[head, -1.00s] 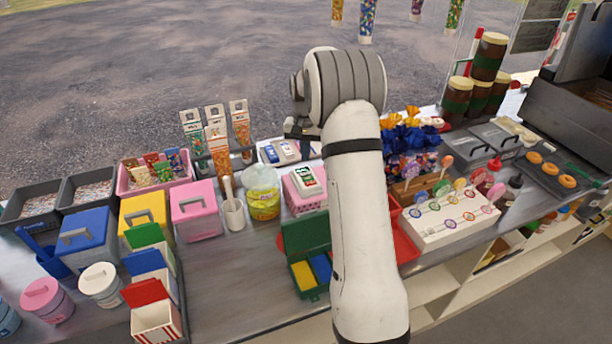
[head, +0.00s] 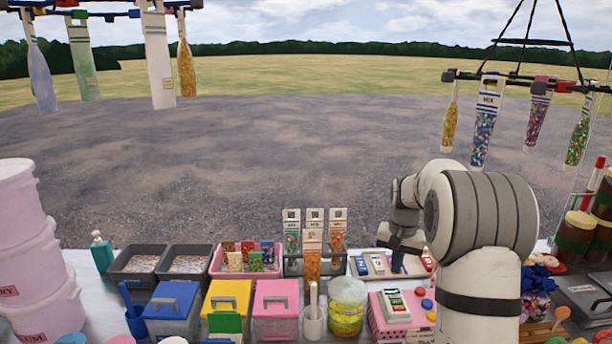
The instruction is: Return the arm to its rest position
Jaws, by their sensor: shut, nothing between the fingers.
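My arm rises at the right of the head view, a white link with grey ribbed joints, bent over at the top. My gripper (head: 398,264) hangs at the left end of the bend, dark and small, pointing down. It is shut and holds nothing that I can see. It shows in front of the white tray of small blue and red boxes (head: 362,266); whether it touches the tray cannot be told.
A pink card terminal box (head: 389,328), a yellow-green jar (head: 345,312) and lidded tubs stand near the arm. Sweet bags (head: 313,255) stand in a rack to the left. Bags hang from a bar (head: 520,85) at upper right. Pink tubs (head: 28,250) are stacked at far left.

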